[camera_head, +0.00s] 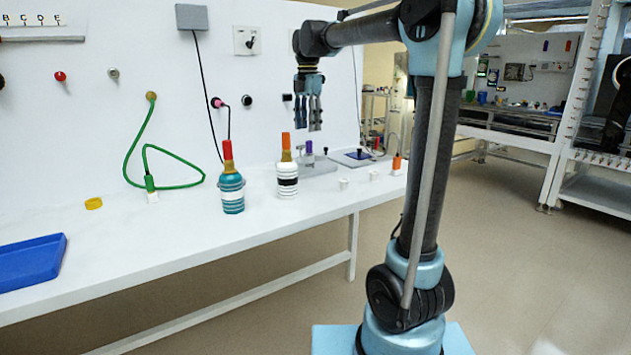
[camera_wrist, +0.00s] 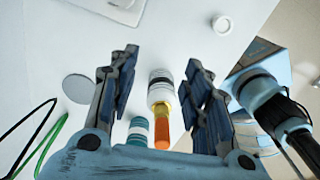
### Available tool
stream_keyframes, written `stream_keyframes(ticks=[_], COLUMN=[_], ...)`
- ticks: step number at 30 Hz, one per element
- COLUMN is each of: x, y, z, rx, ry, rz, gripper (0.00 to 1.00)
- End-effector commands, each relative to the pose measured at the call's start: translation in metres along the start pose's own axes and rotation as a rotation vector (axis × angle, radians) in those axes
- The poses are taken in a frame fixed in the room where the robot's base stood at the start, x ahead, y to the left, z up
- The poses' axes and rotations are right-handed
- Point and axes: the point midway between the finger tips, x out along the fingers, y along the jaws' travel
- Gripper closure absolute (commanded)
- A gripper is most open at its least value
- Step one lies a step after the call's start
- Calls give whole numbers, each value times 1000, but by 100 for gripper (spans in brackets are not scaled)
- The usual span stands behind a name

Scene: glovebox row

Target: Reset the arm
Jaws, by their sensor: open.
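My arm reaches up from its base at the right of the head view and bends left over the white bench. My gripper (camera_head: 315,126) hangs pointing down above the bench, open and empty. In the wrist view its two fingers (camera_wrist: 160,75) are spread apart. A white bottle with black bands and an orange top (camera_head: 287,180) stands upright below and left of the gripper. It shows between the fingers in the wrist view (camera_wrist: 160,92), apart from them. A teal striped bottle with a red-orange top (camera_head: 232,192) stands left of it.
The white bench (camera_head: 180,245) holds a blue tray (camera_head: 30,262), a yellow ring (camera_head: 93,203), a green hose (camera_head: 180,187) and small white cups (camera_head: 343,184). A grey plate fixture (camera_head: 318,165) stands behind the bottles. The panel wall (camera_head: 120,30) rises behind. Bench space between tray and bottles is mostly clear.

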Motion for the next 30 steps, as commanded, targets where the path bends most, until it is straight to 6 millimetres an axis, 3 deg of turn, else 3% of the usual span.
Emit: stream_keyframes(ticks=[17, 23, 30], x=[27, 54, 101], y=[-78, -132, -203], z=[12, 9, -1], rx=[388, 664, 1057], ry=[-8, -9, -3], rz=[32, 57, 95], gripper=[56, 56, 56])
